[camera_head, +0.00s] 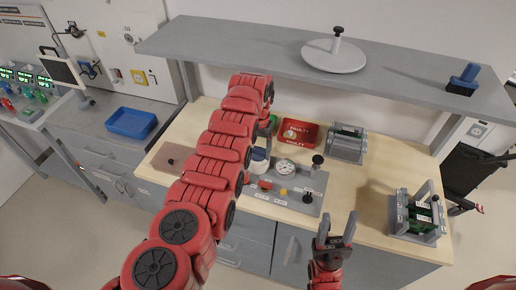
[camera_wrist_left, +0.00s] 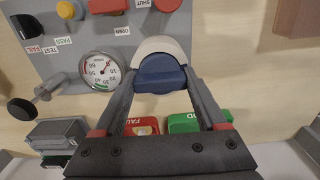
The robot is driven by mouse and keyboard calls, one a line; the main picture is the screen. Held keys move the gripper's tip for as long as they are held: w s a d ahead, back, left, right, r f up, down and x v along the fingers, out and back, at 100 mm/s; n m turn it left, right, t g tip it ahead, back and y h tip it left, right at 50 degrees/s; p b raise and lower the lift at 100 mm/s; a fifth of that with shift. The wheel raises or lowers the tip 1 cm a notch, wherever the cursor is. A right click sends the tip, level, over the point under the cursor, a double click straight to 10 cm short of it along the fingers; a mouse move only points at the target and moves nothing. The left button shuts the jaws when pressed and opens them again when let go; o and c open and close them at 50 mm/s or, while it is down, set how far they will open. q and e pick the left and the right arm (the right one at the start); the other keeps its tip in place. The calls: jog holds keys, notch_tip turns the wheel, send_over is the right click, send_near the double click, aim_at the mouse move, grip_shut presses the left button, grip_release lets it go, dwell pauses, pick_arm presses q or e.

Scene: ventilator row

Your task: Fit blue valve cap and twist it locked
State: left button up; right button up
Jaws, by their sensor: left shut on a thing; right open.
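The blue valve cap (camera_wrist_left: 160,72) sits between the fingertips of my left gripper (camera_wrist_left: 158,88) in the left wrist view. A whitish round part (camera_wrist_left: 163,46) shows just beyond the cap, at the edge of the grey panel (camera_wrist_left: 95,38). I cannot tell whether the cap is seated on it. In the head view the blue cap (camera_head: 259,155) is partly hidden by my left arm, beside the round gauge (camera_head: 285,167). My right gripper (camera_head: 337,228) is open and empty, in front of the table's front edge.
The panel carries a red button (camera_head: 265,184), a yellow button (camera_head: 283,191) and black knobs. A red FAULTY tray (camera_head: 299,132) and a grey rack (camera_head: 346,144) stand behind. Another grey rack (camera_head: 417,214) stands at right. A shelf (camera_head: 400,75) overhangs the back.

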pick_arm(q)
jog(key=m, duration=0.2)
jog(key=shift+f+m+b, duration=0.15)
jog(key=shift+m+b, duration=0.15)
jog(key=shift+b, duration=0.1)
jog(key=shift+m+b, duration=0.3)
jog(key=shift+m, duration=0.6)
jog(key=shift+m+b, duration=0.4)
jog(key=shift+m, duration=0.3)
jog(key=shift+m+b, duration=0.7)
jog(key=shift+m, duration=1.1)
